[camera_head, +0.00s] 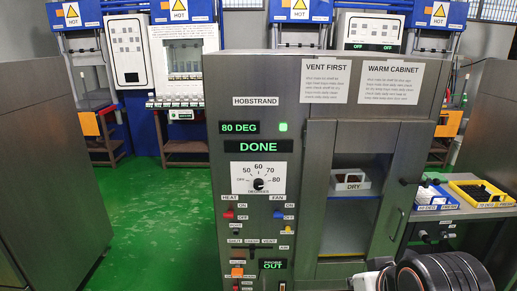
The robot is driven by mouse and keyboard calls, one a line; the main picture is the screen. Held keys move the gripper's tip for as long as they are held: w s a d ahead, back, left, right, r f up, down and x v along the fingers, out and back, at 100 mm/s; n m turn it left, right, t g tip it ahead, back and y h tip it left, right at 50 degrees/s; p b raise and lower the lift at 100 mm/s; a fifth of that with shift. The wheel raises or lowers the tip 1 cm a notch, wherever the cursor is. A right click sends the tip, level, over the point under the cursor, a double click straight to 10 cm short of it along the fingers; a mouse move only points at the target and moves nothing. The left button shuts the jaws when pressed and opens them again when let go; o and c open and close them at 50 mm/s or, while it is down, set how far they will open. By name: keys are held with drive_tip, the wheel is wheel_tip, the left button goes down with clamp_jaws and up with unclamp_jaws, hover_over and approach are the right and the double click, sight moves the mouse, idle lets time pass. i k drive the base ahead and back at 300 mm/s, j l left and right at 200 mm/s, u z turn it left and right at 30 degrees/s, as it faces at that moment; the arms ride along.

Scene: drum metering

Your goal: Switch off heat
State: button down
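The Hobstrand warm cabinet (320,60) stands in the middle of the head view. Its front panel has a red heat switch (228,215) under the word HEAT, beside ON and OFF marks. The lever is too small to tell its position surely. A blue fan switch (278,215) is to its right. The temperature dial (259,184) is above them. The display (240,127) reads 80 DEG, a green lamp (283,127) is lit, and a second display (258,146) reads DONE. Dark parts of my arm show at bottom right; my gripper is not clearly visible.
The cabinet's glass door (359,220) looks closed, with a tray (350,179) marked DRY inside. A side table at right holds a yellow tray (483,193). Grey cabinet (50,170) stands at left. Green floor (150,210) is free between them.

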sight(229, 214)
drive_tip(key=i+j+z, duration=0.1)
drive_tip(key=j, duration=0.25)
drive_tip(key=i+j+z, duration=0.15)
drive_tip(key=j, duration=0.2)
drive_tip(key=i+j+z, duration=0.1)
drive_tip(key=j, duration=0.25)
drive_tip(key=i+j+z, duration=0.1)
drive_tip(key=j, duration=0.25)
drive_tip(key=i+j+z, duration=0.15)
drive_tip(key=j, duration=0.25)
drive_tip(key=i, duration=0.05)
